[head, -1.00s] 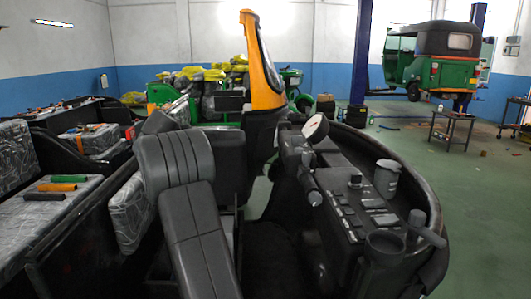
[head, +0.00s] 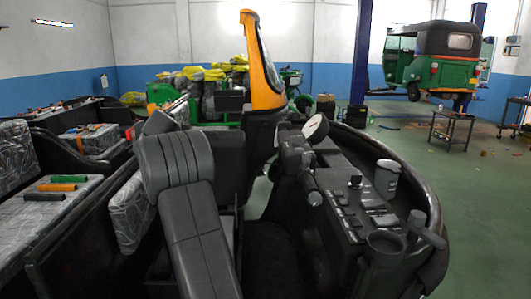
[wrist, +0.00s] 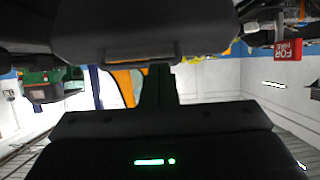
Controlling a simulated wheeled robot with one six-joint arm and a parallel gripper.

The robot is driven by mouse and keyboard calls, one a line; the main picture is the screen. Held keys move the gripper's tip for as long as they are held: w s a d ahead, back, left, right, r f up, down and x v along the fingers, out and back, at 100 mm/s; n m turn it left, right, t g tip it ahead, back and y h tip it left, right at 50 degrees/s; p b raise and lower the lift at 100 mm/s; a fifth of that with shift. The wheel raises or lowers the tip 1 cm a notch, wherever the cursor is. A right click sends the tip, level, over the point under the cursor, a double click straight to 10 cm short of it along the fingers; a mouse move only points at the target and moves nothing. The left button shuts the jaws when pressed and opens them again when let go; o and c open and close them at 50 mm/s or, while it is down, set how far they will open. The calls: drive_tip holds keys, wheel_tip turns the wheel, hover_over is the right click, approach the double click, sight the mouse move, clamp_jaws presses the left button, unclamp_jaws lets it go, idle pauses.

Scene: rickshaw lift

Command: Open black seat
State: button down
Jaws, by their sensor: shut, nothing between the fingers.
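The black seat (head: 175,165) stands left of centre in the head view, with a ridged upper pad and a long smooth panel (head: 203,240) running down toward me. I cannot tell from this view how far its parts are raised. In the wrist view a broad black form (wrist: 150,30) fills the top, and I cannot tell whether it belongs to the seat. A dark body with a green light (wrist: 150,161) spans the bottom. I cannot make out my gripper's fingers in either view, nor any contact with the seat.
A black console with a cup (head: 387,178), levers and a gauge (head: 315,128) stands right of the seat. An orange and black front pillar (head: 262,75) rises behind. Wrapped cushions with coloured grips (head: 63,179) are at left. Green floor (head: 480,200) is open at right. A red sign (wrist: 288,49) hangs in the wrist view.

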drive_tip(key=w+p, duration=0.8)
drive_tip(key=p, duration=0.2)
drive_tip(key=shift+a+g, duration=0.3)
drive_tip(key=shift+d, duration=0.1)
idle(0.4)
